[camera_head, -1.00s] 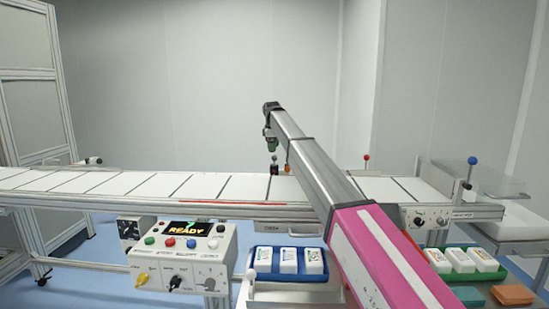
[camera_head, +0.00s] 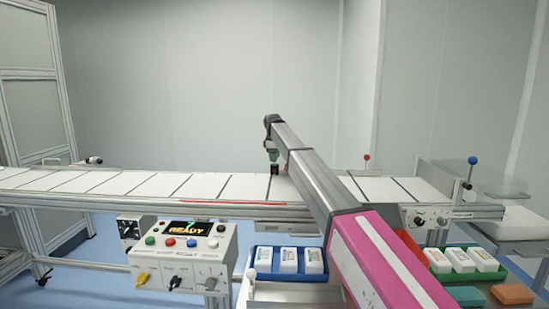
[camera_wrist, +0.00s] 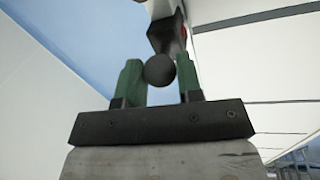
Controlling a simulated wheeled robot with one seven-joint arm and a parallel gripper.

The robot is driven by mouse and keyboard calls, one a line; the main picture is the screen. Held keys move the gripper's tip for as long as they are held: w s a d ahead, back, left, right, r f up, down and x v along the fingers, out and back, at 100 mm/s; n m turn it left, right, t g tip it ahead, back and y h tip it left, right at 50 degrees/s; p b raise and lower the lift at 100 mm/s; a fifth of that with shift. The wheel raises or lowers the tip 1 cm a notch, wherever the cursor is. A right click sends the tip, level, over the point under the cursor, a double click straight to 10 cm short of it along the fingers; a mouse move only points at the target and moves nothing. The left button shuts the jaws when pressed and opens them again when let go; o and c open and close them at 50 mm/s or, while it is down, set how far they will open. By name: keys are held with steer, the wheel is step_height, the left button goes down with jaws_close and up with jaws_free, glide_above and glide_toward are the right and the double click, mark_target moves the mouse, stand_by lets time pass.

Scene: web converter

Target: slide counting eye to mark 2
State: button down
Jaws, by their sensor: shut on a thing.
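My gripper (camera_head: 272,156) is over the far edge of the conveyor, near its middle. In the wrist view its two green fingers (camera_wrist: 159,78) are shut on a dark round knob (camera_wrist: 159,70). A dark block (camera_wrist: 165,34) shows just beyond the knob and looks to be the counting eye's body. In the head view a small dark block (camera_head: 274,169) sits right under the fingertips. The knob itself is hidden there by the fingers. I cannot make out any mark numbers.
The white conveyor web (camera_head: 150,184) with dark cross lines runs across the view. A control panel reading READY (camera_head: 186,243) stands in front of it. A blue tray (camera_head: 253,256) and a green tray (camera_head: 463,274) hold white packs. A red-knobbed post (camera_head: 366,160) stands at the right.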

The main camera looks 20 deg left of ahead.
steer(key=s+a, duration=0.1)
steer(key=a, duration=0.5)
steer(key=s+a, duration=0.2)
steer(key=a, duration=0.5)
steer(key=s+a, duration=0.1)
steer(key=a, duration=0.5)
steer(key=shift+s+a, duration=0.15)
steer(key=shift+s, duration=0.15)
steer(key=c, duration=0.8)
jaws_free()
steer(key=shift+r, duration=0.1)
steer(key=r, duration=0.3)
steer(key=s+r, duration=0.1)
steer(key=r, duration=0.3)
steer(key=s+r, duration=0.1)
steer(key=r, duration=0.2)
steer(key=shift+r, duration=0.25)
steer(key=shift+s, duration=0.15)
